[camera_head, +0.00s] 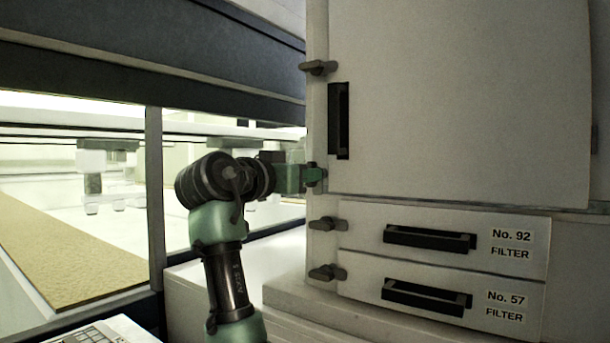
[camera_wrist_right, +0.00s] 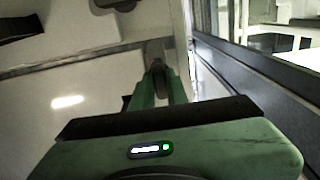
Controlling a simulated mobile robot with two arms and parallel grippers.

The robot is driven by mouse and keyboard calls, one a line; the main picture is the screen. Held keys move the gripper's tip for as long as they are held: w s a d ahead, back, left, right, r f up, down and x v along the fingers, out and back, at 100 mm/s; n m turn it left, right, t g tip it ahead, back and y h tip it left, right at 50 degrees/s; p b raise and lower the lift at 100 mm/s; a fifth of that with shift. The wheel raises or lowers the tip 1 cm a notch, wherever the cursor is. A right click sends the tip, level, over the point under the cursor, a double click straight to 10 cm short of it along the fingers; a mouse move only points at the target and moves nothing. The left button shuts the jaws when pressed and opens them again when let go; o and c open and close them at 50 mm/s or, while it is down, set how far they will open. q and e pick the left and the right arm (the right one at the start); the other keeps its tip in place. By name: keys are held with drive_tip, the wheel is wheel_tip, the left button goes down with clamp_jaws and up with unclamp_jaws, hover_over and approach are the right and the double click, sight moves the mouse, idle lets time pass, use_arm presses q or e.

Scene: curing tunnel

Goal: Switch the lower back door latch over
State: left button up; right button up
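The large pale door (camera_head: 460,100) is closed in the cabinet front, with a dark upright handle (camera_head: 338,120) at its left edge. Its upper latch (camera_head: 318,67) lies roughly level across the frame edge. My right gripper (camera_head: 316,177) is at the door's lower left corner, where it largely hides the lower back door latch in the head view. In the right wrist view the dark latch (camera_wrist_right: 157,68) sits between the tips of the green fingers (camera_wrist_right: 160,86), which look closed on it. My left gripper is not in view.
Below the door are drawers No. 92 (camera_head: 360,238) and No. 57 (camera_head: 360,287), with their own latches (camera_head: 326,223) (camera_head: 327,272) close under my gripper. A ledge (camera_head: 390,318) runs below. The lit tunnel with a yellowish belt (camera_head: 60,255) lies left, behind a post (camera_head: 154,200).

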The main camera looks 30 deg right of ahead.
drive_tip(key=o, duration=0.4)
drive_tip(key=shift+d+r, duration=0.1)
drive_tip(key=shift+w+d, duration=0.1)
drive_tip(key=shift+d, duration=0.05)
drive_tip(key=b+v, duration=0.3)
drive_tip(key=v, duration=0.4)
drive_tip(key=shift+a, duration=0.35)
